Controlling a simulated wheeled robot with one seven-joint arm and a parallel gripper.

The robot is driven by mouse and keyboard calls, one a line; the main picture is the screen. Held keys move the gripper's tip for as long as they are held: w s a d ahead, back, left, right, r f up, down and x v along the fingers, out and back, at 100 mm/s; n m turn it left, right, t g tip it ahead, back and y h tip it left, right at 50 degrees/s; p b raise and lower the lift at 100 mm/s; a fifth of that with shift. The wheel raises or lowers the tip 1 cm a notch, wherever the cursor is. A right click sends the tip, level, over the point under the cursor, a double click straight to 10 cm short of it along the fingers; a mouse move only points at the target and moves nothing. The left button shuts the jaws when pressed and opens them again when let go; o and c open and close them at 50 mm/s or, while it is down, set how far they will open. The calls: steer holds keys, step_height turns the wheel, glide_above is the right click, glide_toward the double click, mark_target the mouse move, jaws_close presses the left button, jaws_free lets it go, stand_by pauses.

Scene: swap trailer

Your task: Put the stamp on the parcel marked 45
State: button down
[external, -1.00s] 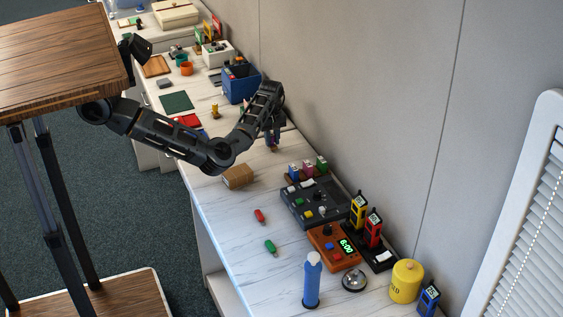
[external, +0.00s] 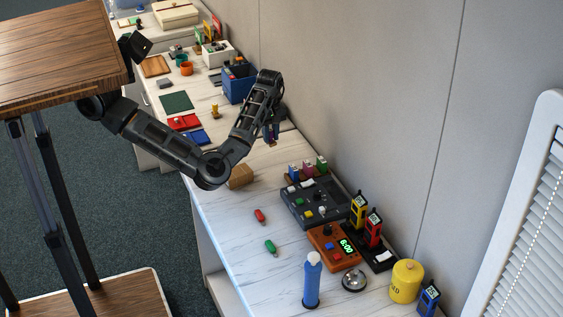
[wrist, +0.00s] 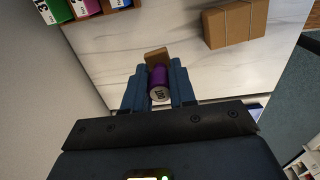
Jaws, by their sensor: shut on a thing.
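My gripper (wrist: 157,85) is shut on a stamp (wrist: 161,78) with a purple round handle, a white marked end facing the wrist camera, and a brown block at its far end. The marking is too small to read. In the external view my gripper (external: 271,138) is low over the white counter, near the wall. A brown parcel (wrist: 236,24) tied with string lies on the counter, apart from the stamp, at upper right in the wrist view. In the external view the parcel (external: 241,177) is partly behind my arm. I see no number on it.
A brown rack with blue, pink and green (external: 321,163) labelled things stands by the wall behind a dark control box (external: 315,203). Red (external: 185,121) and blue (external: 198,137) pads and a blue bin (external: 237,88) lie beyond. Counter between parcel and rack is clear.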

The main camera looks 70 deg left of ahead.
steer(key=s+d+r+n+p, duration=0.25)
steer(key=s+d+n, duration=0.25)
steer(key=s+n, duration=0.35)
steer(key=s+d+r+n+p, duration=0.25)
steer(key=s+d+n, duration=0.25)
steer(key=s+n, duration=0.4)
steer(key=shift+m, duration=0.75)
steer(key=w+a+f, duration=0.1)
steer(key=a+f, duration=0.1)
steer(key=a, duration=0.1)
steer(key=w+a+f+p, duration=0.1)
steer(key=w+a+f, duration=0.1)
steer(key=a+f, duration=0.1)
steer(key=w+a+f+p, duration=0.1)
steer(key=a+f, duration=0.1)
steer(key=a, duration=0.1)
steer(key=shift+w+a+f, duration=0.1)
steer(key=shift+w+f, duration=0.15)
steer(key=shift+w, duration=0.1)
glide_above(238, 171)
steer(key=shift+f, duration=2.05)
steer(key=shift+f, duration=0.15)
steer(key=c, duration=0.9)
jaws_free()
